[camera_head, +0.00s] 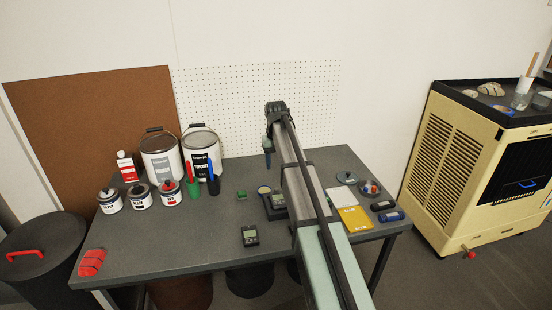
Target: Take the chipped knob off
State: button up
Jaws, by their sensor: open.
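My arm reaches from the bottom edge over the grey table, and my gripper (268,160) points down above the table's back middle. It is open, and I see nothing in it. No knob can be picked out as chipped at this size. A cream cabinet (425,160) with louvred side vents stands at the right, well away from my gripper. A small red knob-like part (470,254) sticks out low on it. A blue part (525,185) shows on its dark front panel. Any chip on these is too small to see.
The grey table (180,250) holds paint cans (160,157), smaller tins (140,195), green (192,183) and blue (212,180) items, a red object (92,262), a dark meter (250,236) and a yellow-and-white pad (355,218). A pegboard (240,95) stands behind.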

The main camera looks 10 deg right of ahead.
aim_at(276, 191)
notch_tip(276, 191, down, 12)
jog(key=shift+r, duration=0.15)
dwell(0.4)
jog(key=shift+c, duration=0.2)
grip_shut()
dwell(0.6)
